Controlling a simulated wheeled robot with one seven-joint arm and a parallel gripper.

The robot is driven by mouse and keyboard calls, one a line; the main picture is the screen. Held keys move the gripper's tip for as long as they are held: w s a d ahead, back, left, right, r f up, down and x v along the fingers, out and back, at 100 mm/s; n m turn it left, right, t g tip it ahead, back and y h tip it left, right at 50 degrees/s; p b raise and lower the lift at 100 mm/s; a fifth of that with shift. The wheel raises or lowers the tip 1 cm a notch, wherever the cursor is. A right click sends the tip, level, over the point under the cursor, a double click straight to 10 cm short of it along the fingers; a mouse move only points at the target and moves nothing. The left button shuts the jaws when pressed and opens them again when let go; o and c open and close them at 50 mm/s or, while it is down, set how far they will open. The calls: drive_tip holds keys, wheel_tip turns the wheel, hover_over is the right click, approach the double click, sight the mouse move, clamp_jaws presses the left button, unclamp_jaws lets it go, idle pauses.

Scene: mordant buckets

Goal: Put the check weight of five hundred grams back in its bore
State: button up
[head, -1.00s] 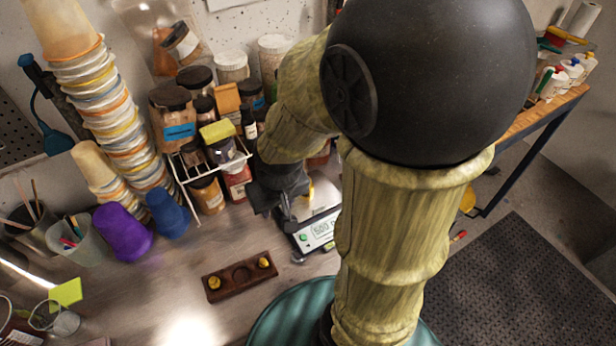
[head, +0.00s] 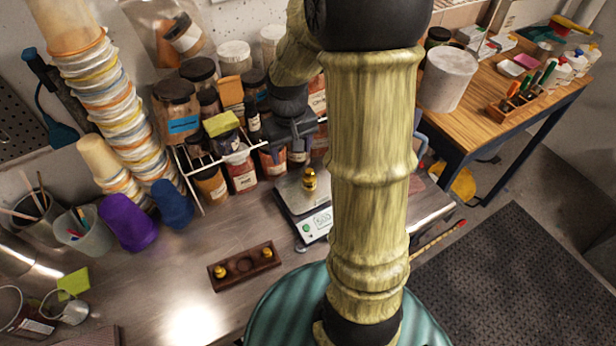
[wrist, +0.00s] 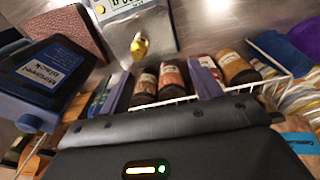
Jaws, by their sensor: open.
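The brass check weight (head: 310,180) stands upright on the pan of the digital scale (head: 316,225), whose display appears to read 500. It also shows in the wrist view (wrist: 139,45), on the scale's metal pan (wrist: 152,28). The dark wooden weight block (head: 250,275) lies on the bench to the left of the scale. Its middle bore is large and empty, with a smaller brass weight at its left end (head: 219,271) and another at its right end (head: 267,253). My gripper (head: 292,138) is open and empty, above and behind the weight, clear of it.
A white wire rack (head: 205,160) with jars and packets stands close behind and left of the scale. The bench around the block is clear. A dark labelled box (wrist: 45,75) is near my gripper in the wrist view.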

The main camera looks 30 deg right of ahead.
hover_over(309, 169)
drive_tip(key=shift+m+g+p, duration=0.3)
drive_tip(key=shift+g+p, duration=0.05)
drive_tip(key=shift+g, duration=0.05)
drive_tip(key=shift+w, duration=0.1)
drive_tip(key=shift+f, duration=0.2)
wheel_tip(309, 169, down, 12)
drive_tip(key=p, duration=0.3)
